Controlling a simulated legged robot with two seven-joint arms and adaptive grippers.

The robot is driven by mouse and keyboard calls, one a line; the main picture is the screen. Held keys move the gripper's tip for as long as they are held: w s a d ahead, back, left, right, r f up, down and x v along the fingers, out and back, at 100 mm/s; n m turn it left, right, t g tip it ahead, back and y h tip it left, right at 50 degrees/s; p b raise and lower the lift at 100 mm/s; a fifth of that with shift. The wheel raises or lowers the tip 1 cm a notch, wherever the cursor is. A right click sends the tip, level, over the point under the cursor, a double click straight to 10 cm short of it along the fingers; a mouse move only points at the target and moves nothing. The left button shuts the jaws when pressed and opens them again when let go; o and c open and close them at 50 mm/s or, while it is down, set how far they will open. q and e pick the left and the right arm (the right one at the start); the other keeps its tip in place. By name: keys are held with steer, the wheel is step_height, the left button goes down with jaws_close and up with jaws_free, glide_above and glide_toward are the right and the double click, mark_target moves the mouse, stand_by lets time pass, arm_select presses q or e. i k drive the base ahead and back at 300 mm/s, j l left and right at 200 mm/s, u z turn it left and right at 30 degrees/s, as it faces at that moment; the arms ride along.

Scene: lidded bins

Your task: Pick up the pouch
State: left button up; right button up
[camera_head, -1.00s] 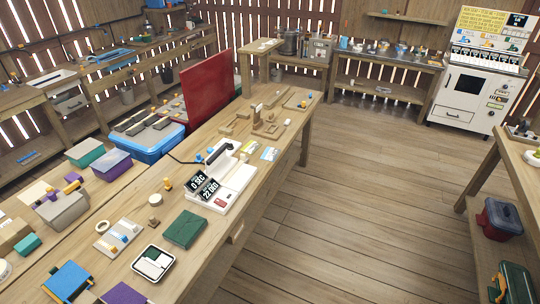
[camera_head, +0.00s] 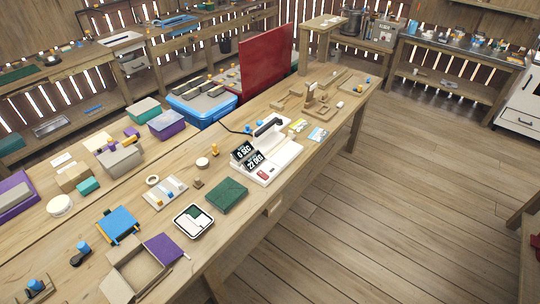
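I cannot tell for certain which thing is the pouch. A dark green flat rectangular item (camera_head: 227,195) lies on the long wooden table, in front of the white machine. A purple flat item (camera_head: 166,248) lies at the table's near edge, beside an open cardboard box (camera_head: 133,274). A blue item with yellow-orange edges (camera_head: 118,225) lies left of these. Neither of my grippers shows in the head view.
The long wooden table (camera_head: 212,261) is crowded. A white machine with black displays (camera_head: 268,162), a white tray with dark rim (camera_head: 193,221), a grey bin (camera_head: 121,158), and a blue lidded bin (camera_head: 202,107) stand on or near it. The wooden floor (camera_head: 410,190) on the right is clear.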

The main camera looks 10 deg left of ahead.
mark_target(318, 134)
steer(key=u, duration=0.4)
steer(key=i+l+u, duration=0.15)
steer(key=u, duration=0.25)
steer(key=i+l+u, duration=0.1)
steer(key=l+u, duration=0.65)
steer(key=i+l+u, duration=0.1)
steer(key=u, duration=0.3)
steer(key=k+l, duration=0.05)
steer(key=l, duration=0.05)
